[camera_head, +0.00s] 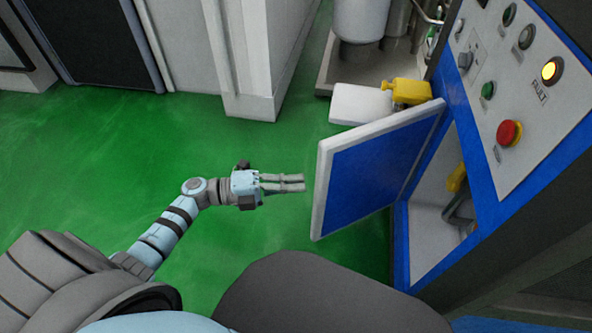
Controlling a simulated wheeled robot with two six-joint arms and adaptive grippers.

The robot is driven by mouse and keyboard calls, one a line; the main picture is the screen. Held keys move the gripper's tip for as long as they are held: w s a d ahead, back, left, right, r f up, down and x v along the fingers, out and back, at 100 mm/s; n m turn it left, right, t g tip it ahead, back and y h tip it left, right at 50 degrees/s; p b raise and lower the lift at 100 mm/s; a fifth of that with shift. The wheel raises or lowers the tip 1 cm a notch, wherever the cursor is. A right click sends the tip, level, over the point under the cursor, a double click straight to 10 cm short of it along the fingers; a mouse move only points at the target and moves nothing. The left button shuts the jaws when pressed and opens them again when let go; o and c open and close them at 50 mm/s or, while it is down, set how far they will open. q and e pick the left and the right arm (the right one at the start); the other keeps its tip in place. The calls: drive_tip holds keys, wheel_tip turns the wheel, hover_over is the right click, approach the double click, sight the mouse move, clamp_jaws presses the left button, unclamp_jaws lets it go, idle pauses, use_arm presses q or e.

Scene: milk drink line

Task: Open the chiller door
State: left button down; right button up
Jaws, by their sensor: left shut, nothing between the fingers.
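The chiller door (372,165), a blue panel with a white rim, stands swung open from the blue-framed cabinet (402,245) at the right. The opening shows a white interior with a yellow and grey item (456,192) partly in view. My left gripper (304,183) is shut and empty, pointing right, just left of the door's free edge. A narrow gap seems to lie between the fingertips and the door, though depth is hard to judge. My right gripper is not in view.
A control panel (515,75) with a lit yellow fault lamp (551,70) and a red button (509,133) sits above the opening. A white container (360,104) and a yellow one (411,91) are behind the door. Green floor (90,150) is clear at left.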

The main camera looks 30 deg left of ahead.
sight(319, 169)
use_arm(q)
drive_tip(key=w+d, duration=0.1)
drive_tip(key=w, duration=0.1)
drive_tip(key=w+d+b, duration=0.1)
drive_tip(key=w, duration=0.1)
drive_tip(key=w+d+b, duration=0.1)
drive_tip(key=w, duration=0.1)
drive_tip(key=shift+w+d, duration=0.2)
drive_tip(key=shift+w, duration=0.15)
